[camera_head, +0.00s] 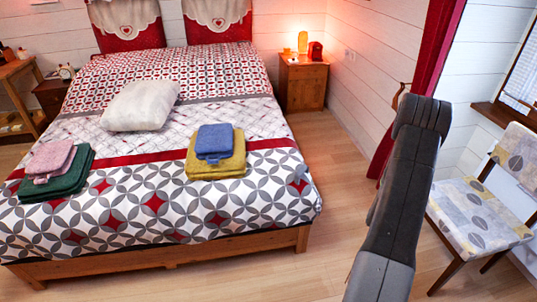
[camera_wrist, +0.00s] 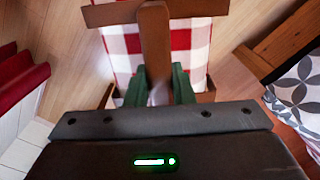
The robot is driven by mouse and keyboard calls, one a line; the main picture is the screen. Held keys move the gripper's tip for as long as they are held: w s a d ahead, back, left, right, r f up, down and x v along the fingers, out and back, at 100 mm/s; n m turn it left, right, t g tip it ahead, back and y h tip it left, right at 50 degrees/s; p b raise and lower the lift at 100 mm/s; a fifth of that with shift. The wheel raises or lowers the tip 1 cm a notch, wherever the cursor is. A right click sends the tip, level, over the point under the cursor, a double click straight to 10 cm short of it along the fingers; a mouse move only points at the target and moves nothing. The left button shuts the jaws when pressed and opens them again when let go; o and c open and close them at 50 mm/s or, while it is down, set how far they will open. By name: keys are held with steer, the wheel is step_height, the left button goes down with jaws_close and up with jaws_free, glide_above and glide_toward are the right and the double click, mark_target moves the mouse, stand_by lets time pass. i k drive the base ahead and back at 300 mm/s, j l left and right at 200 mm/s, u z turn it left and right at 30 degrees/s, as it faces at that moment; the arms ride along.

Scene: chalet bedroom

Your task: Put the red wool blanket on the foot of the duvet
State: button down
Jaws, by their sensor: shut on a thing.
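My gripper (camera_wrist: 160,92) has green fingers, shut on the upright wooden slat (camera_wrist: 155,45) of what looks like a chair back. A red-and-white checked cloth (camera_wrist: 118,48) lies flat behind the slat; I cannot tell whether it is a cushion or a blanket. No plain red folded blanket shows in either view. The duvet (camera_head: 250,200) covers the bed, and its foot is grey, white and red patterned. It also shows at the right of the wrist view (camera_wrist: 298,92). In the head view my arm hides my gripper and most of the area behind it.
A blue folded cloth (camera_head: 214,140) lies on a yellow one (camera_head: 215,170), and a pink one (camera_head: 50,160) on a green one (camera_head: 60,187). A white pillow (camera_head: 140,105) lies mid-bed. A patterned chair (camera_head: 480,215) stands at right. Floor (camera_head: 335,200) beside the bed is clear.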

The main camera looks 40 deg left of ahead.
mark_target(139, 170)
steer(key=u, duration=2.3)
steer(key=i+j+u, duration=0.1)
steer(key=u, duration=0.35)
steer(key=i+u, duration=0.25)
steer(key=u, duration=0.15)
